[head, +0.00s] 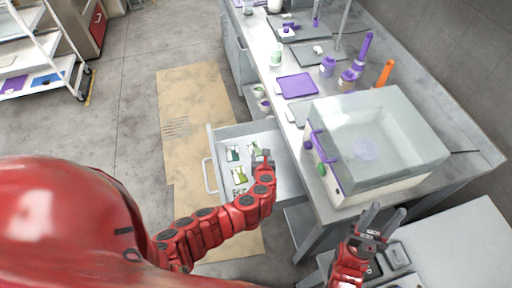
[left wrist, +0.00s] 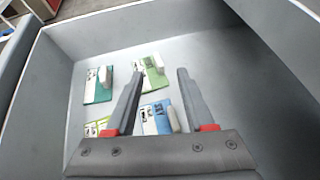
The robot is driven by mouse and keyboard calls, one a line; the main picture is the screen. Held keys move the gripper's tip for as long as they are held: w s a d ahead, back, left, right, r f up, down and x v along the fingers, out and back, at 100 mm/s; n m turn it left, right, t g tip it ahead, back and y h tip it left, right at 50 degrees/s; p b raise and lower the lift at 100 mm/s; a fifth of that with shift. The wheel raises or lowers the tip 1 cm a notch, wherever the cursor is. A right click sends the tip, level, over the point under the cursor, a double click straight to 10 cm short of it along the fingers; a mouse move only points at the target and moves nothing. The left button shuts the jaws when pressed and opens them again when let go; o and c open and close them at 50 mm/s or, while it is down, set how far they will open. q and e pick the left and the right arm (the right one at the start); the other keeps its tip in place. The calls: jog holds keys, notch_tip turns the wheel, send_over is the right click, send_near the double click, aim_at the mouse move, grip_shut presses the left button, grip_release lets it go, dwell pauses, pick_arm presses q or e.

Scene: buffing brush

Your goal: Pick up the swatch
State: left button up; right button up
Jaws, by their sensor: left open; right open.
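Several small swatches lie flat in an open grey drawer (head: 218,133). In the left wrist view they are a teal swatch (left wrist: 97,90), a light green swatch (left wrist: 153,76), a blue swatch (left wrist: 155,120) and a yellow-green swatch (left wrist: 93,129), each with a pale raised block or tab. Which one the task means cannot be told. My right gripper (head: 388,210) is open and empty, away from the drawer.
The drawer walls (left wrist: 22,95) surround the swatches. A clear-topped box with a purple handle (head: 380,135) stands on the bench to the drawer's right. A purple tray (head: 296,85), bottles and an orange-handled tool (head: 385,73) are farther back. The drawer's right side is bare.

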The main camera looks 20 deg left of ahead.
aim_at(259, 146)
pick_arm(q)
jog(key=shift+p+x, duration=0.6)
jog(key=shift+x, duration=2.05)
jog(key=shift+a, duration=0.2)
grip_shut()
